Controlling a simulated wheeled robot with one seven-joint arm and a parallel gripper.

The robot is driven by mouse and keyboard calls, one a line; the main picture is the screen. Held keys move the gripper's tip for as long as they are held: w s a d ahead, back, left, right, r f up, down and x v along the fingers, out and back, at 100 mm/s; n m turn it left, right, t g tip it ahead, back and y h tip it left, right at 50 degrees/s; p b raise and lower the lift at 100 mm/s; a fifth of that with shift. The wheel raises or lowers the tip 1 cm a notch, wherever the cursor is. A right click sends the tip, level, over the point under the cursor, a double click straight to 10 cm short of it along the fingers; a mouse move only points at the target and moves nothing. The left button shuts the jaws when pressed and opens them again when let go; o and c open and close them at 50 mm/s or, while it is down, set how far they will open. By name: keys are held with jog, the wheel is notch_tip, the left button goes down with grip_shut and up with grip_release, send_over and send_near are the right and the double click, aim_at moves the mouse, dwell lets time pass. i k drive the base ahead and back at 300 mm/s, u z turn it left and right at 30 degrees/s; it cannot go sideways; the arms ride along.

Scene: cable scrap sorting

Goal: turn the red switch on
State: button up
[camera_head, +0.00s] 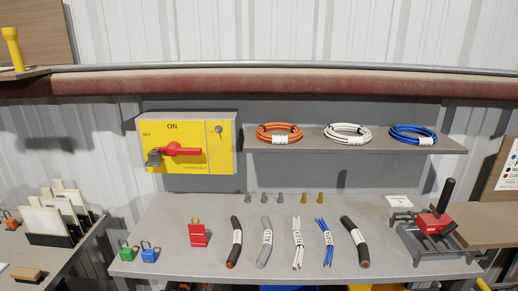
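The red switch (180,150) is a rotary handle on the front of a yellow box (213,152) on the wall, at the left. The box has "ON" printed above the handle and "OFF" at its upper left. The handle lies about horizontal, not pointing up at "ON". A small grey piece, perhaps a padlock (154,158), sits at the handle's left end; I cannot tell how it is attached. A small round keyhole-like fitting (219,130) is on the box's right part. My gripper is not in view.
Below is a grey bench (300,270) with a red padlock or tag (198,234), green (128,252) and blue (149,253) padlocks, and several cable pieces. A shelf (355,148) with cable coils is right of the box. A red-topped tool (433,222) stands at right.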

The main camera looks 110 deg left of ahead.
aim_at(174, 149)
jog(key=u, duration=4)
jog(key=i, duration=1.35)
jog(key=u, duration=0.25)
